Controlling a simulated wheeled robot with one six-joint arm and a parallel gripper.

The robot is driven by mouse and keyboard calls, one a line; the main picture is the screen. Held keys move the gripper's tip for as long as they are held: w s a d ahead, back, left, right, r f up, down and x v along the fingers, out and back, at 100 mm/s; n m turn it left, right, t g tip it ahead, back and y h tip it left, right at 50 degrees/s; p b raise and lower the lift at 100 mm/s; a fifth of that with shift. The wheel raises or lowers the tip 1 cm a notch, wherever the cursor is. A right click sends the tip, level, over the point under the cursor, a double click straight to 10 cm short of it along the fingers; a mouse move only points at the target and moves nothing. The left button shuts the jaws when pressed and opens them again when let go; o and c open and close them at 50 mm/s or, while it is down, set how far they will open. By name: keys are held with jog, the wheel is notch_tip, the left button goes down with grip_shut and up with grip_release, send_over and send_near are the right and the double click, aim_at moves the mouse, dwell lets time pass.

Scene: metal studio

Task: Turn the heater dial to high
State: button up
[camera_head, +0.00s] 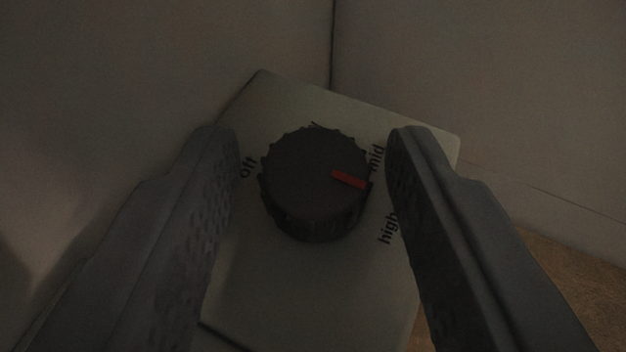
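The heater dial (312,178) is a black, ridged round knob on a pale panel (290,290). Its red pointer mark (350,181) points to the right, a little below the "mid" label (376,158) and above the "high" label (389,228). The "off" label (248,167) is on the left of the dial, and another label at its top is mostly hidden. My gripper (309,136) is open, with one finger on each side of the dial. Gaps show between both fingers and the knob.
Plain grey walls (480,70) stand behind and beside the panel, with a vertical seam above it. A brown floor (570,290) shows at the lower right. The picture is dim.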

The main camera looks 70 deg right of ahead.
jog(key=shift+o, duration=0.3)
jog(key=v, duration=1.7)
jog(key=shift+a, duration=0.15)
jog(key=shift+s, duration=0.15)
